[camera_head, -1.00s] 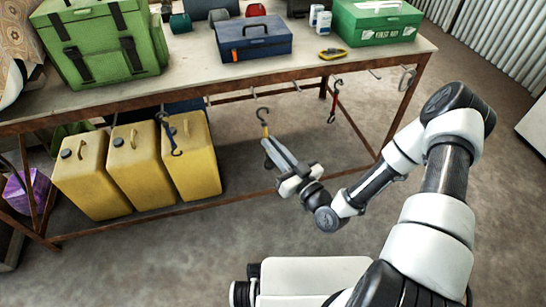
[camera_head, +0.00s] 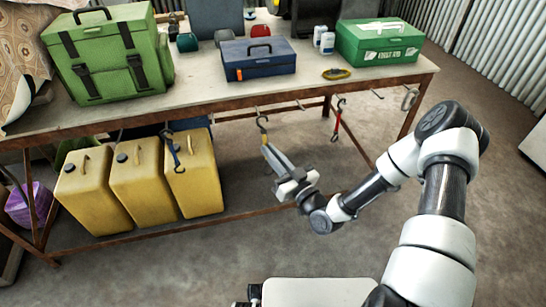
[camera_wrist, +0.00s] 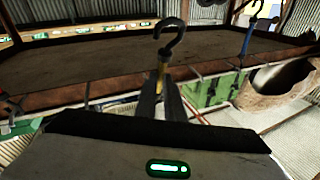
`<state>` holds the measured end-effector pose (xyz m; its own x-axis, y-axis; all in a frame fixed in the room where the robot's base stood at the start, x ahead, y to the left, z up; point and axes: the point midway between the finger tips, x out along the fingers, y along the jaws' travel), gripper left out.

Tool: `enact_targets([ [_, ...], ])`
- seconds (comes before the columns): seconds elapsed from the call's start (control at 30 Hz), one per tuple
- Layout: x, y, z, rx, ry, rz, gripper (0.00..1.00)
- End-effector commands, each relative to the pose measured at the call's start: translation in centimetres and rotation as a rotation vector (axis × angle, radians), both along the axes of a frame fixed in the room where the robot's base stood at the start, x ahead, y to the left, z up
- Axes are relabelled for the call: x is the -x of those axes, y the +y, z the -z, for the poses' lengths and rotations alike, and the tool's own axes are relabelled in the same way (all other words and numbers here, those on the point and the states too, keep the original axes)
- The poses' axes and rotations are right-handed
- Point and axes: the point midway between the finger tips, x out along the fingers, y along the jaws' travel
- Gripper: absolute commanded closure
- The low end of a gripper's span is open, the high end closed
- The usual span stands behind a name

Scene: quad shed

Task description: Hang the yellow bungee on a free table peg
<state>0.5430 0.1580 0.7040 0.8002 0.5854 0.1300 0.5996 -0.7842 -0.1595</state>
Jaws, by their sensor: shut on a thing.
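The yellow bungee (camera_wrist: 161,76) has a dark hook at its upper end and is upright in my gripper. In the head view its hook (camera_head: 262,122) is just below the table's front rail. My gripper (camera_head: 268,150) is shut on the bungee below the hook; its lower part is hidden. The table (camera_head: 200,105) carries short pegs along its front edge: one peg (camera_head: 300,104) and another peg (camera_head: 376,94) look bare. A peg (camera_head: 258,109) shows close above the held hook; I cannot tell whether they touch.
A red bungee (camera_head: 337,122) and a blue bungee (camera_head: 172,148) hang from the table front, on either side of my gripper. Several yellow jerrycans (camera_head: 140,180) stand on the lower level at left. A blue toolbox (camera_head: 258,62) and green cases are on top.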

Motion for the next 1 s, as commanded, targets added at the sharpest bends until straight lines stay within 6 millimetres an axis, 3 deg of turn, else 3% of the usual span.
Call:
enact_targets([
  [0.5,-2.8,0.8,0.7,-0.001,0.0,0.0,1.0],
  [1.0,-3.4,1.0,1.6,-0.001,-0.001,0.0,1.0],
])
